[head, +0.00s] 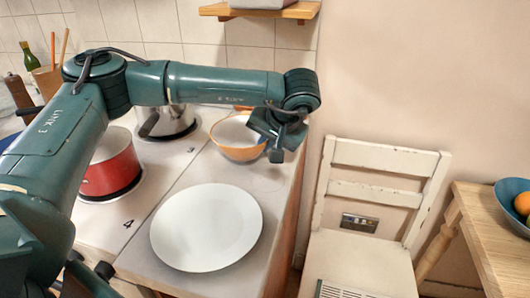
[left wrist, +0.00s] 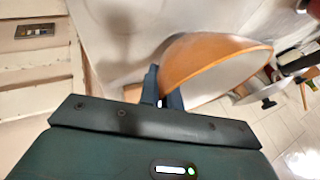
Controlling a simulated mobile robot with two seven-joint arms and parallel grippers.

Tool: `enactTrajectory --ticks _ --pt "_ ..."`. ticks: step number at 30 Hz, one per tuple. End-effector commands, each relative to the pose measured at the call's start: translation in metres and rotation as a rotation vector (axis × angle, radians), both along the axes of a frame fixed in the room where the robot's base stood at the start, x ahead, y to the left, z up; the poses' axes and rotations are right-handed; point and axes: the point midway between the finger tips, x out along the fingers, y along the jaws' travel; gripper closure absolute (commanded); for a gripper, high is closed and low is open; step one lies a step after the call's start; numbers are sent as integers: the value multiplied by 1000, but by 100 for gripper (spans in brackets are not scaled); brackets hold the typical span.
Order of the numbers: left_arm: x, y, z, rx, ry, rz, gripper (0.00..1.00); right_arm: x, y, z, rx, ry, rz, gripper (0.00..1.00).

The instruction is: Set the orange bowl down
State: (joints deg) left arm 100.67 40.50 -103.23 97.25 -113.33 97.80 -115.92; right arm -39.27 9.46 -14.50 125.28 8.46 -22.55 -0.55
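The orange bowl (head: 236,153), orange outside and pale inside, is at the back right part of the counter (head: 180,183) in the head view. It looks upright; I cannot tell whether its base touches the counter. My left gripper (head: 276,146) is at the bowl's right side, pointing down. In the left wrist view the two fingers (left wrist: 162,92) are close together with the rim of the bowl (left wrist: 195,60) between them, so the gripper is shut on the rim. My right gripper is in neither view.
A white plate (head: 207,227) lies in front of the bowl. A red pot (head: 110,168) and a steel pot (head: 166,121) stand to the left. A white chair (head: 366,255) is right of the counter. A blue bowl (head: 512,204) with orange fruit stands on a wooden table (head: 480,222).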

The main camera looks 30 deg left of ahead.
Motion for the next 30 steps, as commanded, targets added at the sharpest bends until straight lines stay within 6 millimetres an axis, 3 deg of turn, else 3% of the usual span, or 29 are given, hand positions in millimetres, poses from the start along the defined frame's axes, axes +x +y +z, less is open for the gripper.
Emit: enactTrajectory --ticks 5,15,24,30 --pt "0 0 -25 0 2 -1 100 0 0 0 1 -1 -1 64" --pt "0 0 -29 0 0 -1 100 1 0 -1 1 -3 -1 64" --pt "0 0 -29 -1 2 -2 73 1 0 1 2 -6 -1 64" --pt "0 -1 -29 -2 3 -1 73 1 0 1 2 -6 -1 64"
